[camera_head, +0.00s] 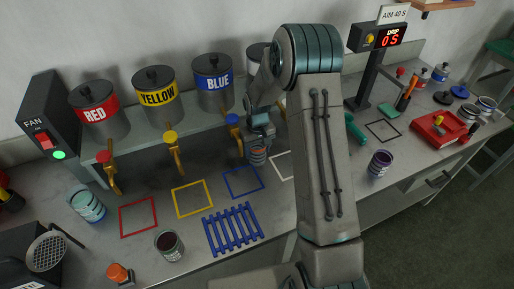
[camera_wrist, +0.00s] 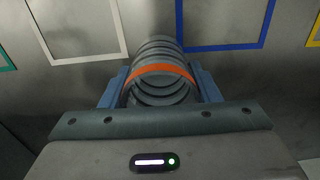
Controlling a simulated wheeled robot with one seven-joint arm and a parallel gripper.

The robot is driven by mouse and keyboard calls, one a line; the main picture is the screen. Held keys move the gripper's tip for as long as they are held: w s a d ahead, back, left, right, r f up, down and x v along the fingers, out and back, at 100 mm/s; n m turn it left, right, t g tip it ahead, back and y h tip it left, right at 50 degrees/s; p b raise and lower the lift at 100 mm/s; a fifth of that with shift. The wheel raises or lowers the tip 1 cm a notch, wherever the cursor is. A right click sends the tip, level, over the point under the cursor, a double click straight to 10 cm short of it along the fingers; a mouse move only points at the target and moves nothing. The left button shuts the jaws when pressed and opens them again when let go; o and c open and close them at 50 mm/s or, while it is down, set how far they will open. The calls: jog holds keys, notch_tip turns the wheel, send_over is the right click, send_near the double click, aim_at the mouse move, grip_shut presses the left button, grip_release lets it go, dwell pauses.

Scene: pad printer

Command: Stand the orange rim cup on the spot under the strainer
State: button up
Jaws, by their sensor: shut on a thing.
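The orange rim cup (camera_wrist: 162,72) is between my gripper's two blue fingers in the wrist view, its ringed inside facing the camera. My gripper (camera_head: 260,140) is shut on it. In the head view the cup (camera_head: 258,156) shows small below the gripper, near the blue square and the white square; its height over the bench is hard to tell. A round mesh strainer (camera_head: 46,252) with a handle is at the lower left. I cannot make out a marked spot under it.
Red (camera_head: 138,216), yellow (camera_head: 193,198) and blue (camera_head: 243,182) squares lie below paint tanks with taps. A blue rack (camera_head: 233,229), a dark-filled cup (camera_head: 169,244) and a teal-filled cup (camera_head: 88,206) stand on the left. A drip stand (camera_head: 372,75) stands at right.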

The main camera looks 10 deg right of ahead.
jog(key=shift+f, duration=0.25)
jog(key=shift+f+b, duration=0.15)
jog(key=shift+b, duration=0.15)
jog(key=o, duration=1)
jog(key=shift+r, duration=0.25)
